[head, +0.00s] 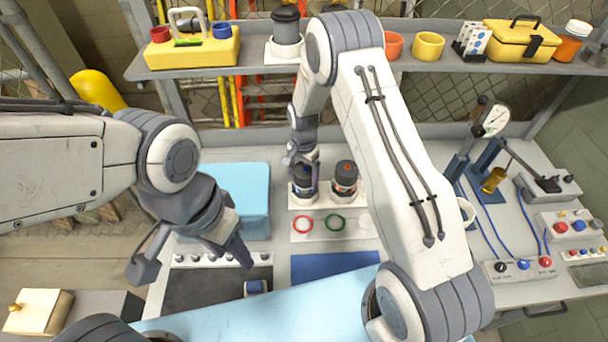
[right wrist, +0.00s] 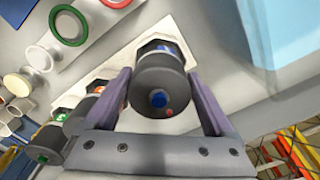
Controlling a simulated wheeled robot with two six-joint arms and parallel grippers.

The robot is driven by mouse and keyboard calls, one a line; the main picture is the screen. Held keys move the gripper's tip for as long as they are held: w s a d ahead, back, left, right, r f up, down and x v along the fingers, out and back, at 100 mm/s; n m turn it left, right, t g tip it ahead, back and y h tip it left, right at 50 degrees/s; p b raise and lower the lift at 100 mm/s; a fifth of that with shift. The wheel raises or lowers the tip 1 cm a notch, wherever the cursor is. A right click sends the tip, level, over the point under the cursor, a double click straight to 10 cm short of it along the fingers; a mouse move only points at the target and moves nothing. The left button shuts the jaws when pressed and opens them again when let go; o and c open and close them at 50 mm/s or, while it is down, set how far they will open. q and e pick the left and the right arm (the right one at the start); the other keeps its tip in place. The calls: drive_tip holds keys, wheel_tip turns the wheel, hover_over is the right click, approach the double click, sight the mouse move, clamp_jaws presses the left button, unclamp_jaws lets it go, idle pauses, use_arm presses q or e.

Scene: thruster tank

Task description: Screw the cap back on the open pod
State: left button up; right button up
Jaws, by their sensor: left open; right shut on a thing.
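My right gripper (head: 303,160) is at the left one of two dark pods (head: 303,187), which stands upright in a white base on the bench. In the right wrist view the fingers (right wrist: 163,95) close on both sides of a round dark cap (right wrist: 158,88) with a blue dot. The cap sits over a blue-banded body; the seam between them is hidden. A second pod (head: 345,178) with a red dot stands just to the right. My left gripper (head: 196,264) is open and empty above the dark mat (head: 205,288), away from the pods.
A small dark blue cylinder (head: 255,287) is on the mat. A light blue box (head: 243,195) stands left of the pods. Gauge and valve gear (head: 492,118) fills the right side.

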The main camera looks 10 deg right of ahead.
drive_tip(key=m, duration=0.6)
drive_tip(key=shift+s+d+f+b, duration=0.15)
drive_tip(key=shift+s+d+b, duration=0.1)
drive_tip(key=shift+b, duration=0.1)
drive_tip(key=m, duration=0.5)
drive_tip(key=shift+s+a+f+m, duration=0.1)
drive_tip(key=shift+s+m, duration=0.05)
drive_tip(key=shift+m, duration=0.15)
drive_tip(key=o, duration=1)
